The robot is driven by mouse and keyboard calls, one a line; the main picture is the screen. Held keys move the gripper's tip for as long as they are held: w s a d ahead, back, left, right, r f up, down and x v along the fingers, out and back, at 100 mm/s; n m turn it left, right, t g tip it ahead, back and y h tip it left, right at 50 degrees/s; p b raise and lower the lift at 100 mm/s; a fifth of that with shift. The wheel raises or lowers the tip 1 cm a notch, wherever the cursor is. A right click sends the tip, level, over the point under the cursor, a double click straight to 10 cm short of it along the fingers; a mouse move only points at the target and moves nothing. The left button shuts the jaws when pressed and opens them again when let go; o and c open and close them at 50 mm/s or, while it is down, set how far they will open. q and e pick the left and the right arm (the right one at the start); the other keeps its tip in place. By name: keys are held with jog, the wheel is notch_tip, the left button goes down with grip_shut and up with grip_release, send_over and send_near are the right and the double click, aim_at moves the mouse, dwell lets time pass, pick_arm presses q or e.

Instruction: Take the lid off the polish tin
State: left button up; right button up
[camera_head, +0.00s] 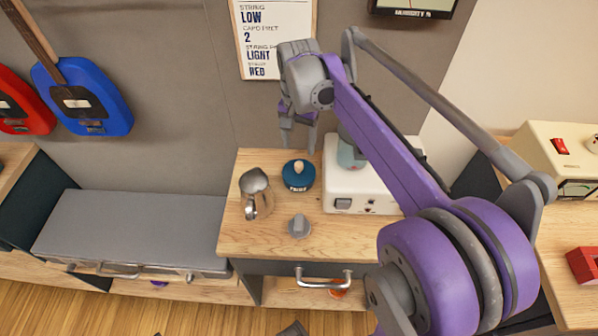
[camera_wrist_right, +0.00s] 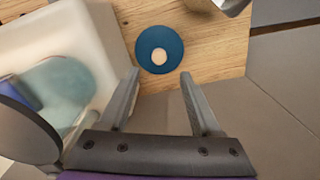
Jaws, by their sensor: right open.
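The polish tin (camera_head: 298,182) is round and dark blue, with pale lettering on its side. It stands upright on the wooden top. Its lid (camera_head: 299,166) is on, with a pale round knob in the middle; the lid also shows from above in the right wrist view (camera_wrist_right: 145,53). My right gripper (camera_head: 297,143) is open and empty, above and behind the tin, pointing down. In the right wrist view its fingers (camera_wrist_right: 159,75) are spread, with the lid just beyond the tips and apart from them. My left gripper is not in view.
A metal jug (camera_head: 254,188) stands left of the tin and a grey knobbed piece (camera_head: 299,227) in front. A white switch box (camera_head: 337,186) stands close on the right. The wall (camera_head: 215,95) is just behind. Bare wood (camera_head: 245,238) shows at the front left.

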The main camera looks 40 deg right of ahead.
aim_at(299, 164)
notch_tip(299, 164, down, 7)
jog(key=shift+s+a+r+b, duration=0.15)
jog(key=shift+b, duration=0.2)
grip_shut()
dwell(0.3)
